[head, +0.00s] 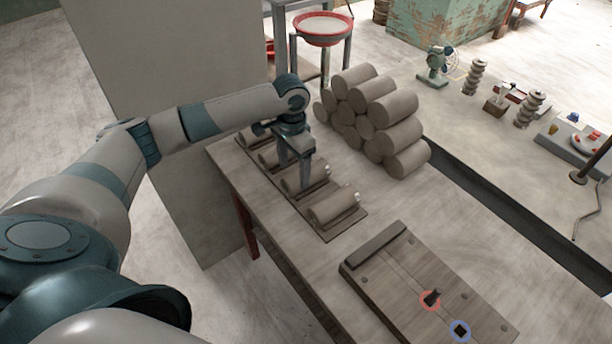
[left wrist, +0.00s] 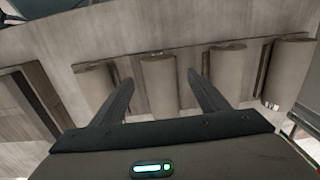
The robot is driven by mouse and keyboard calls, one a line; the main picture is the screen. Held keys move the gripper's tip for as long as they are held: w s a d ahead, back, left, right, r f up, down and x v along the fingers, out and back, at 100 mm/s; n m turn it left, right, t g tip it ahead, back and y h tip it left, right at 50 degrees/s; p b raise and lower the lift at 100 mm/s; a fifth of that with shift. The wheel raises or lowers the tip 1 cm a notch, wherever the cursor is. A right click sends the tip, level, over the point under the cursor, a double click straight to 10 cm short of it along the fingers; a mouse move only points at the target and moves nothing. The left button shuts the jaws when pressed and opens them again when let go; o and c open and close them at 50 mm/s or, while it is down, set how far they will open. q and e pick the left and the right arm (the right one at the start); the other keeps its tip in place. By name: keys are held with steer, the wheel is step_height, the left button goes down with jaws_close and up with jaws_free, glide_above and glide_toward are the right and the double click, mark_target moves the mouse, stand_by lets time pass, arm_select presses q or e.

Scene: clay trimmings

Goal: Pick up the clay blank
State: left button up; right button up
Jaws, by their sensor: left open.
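Several grey-brown clay blanks lie in a row on a slatted board (head: 327,236) on the table. The nearest clay blank (head: 333,207) is clear in the head view. My left gripper (head: 295,174) is over the blank just behind it, partly hiding that one. In the left wrist view, my open gripper (left wrist: 165,85) has its two fingers apart, and one clay blank (left wrist: 158,88) shows between them. Other blanks lie on both sides, the left one (left wrist: 95,88) partly behind a finger. Contact cannot be told. My right gripper is not in view.
A pile of larger clay cylinders (head: 390,107) stands just right of the row. A wooden board (head: 400,275) with a dark bar and red and blue marks lies at the front. Small tools and ribbed posts (head: 528,108) stand farther right. Bare table lies between.

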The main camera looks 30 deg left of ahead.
mark_target(294, 176)
arm_select(q)
step_height(294, 176, down, 3)
steer(key=shift+s+f+p, duration=0.1)
steer(key=shift+s+p, duration=0.05)
steer(key=shift+p, duration=0.35)
steer(key=shift+f, duration=0.45)
steer(key=shift+r, duration=0.1)
steer(key=c, duration=1.6)
